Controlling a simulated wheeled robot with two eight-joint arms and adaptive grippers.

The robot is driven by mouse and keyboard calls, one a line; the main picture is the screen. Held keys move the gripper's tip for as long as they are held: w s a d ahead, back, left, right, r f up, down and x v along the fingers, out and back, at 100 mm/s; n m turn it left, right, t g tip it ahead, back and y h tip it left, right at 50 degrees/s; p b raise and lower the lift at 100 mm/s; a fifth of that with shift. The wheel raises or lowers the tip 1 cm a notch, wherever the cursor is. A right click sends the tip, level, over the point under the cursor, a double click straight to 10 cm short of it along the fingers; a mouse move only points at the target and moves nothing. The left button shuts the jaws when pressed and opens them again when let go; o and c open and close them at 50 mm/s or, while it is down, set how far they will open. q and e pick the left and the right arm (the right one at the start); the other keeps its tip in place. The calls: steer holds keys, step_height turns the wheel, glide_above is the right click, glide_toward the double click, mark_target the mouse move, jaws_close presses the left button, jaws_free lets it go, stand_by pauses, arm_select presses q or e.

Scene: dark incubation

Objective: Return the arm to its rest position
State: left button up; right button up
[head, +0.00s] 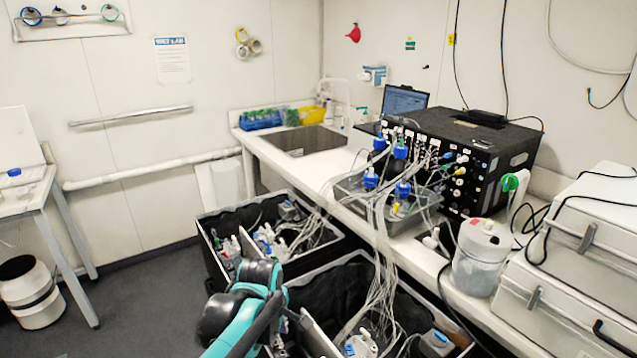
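My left arm (244,318), teal and black, comes in at the bottom of the head view. It reaches over the near left edge of the black-lined crates. Its gripper is not clearly seen: the arm's own links hide it or it blends with the dark crate, so I cannot tell whether it is open or holds anything. My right arm and gripper are not in view.
Two black-lined crates (205,232) with bottles and tubing stand beside the bench. A white jug (480,262) and grey cases (580,265) stand right.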

arm_select(q)
steer(key=s+a+m+t, duration=0.2)
steer(key=s+a+m, duration=0.2)
steer(key=s+m, duration=0.3)
steer(key=s+a+m+t, duration=0.2)
steer(key=s+a+m, duration=0.2)
steer(key=s+m, duration=0.4)
steer(key=shift+s+a+r+y, duration=0.2)
steer(key=shift+s+a+y, duration=0.1)
steer(key=shift+s+a, duration=0.1)
stand_by(1.3)
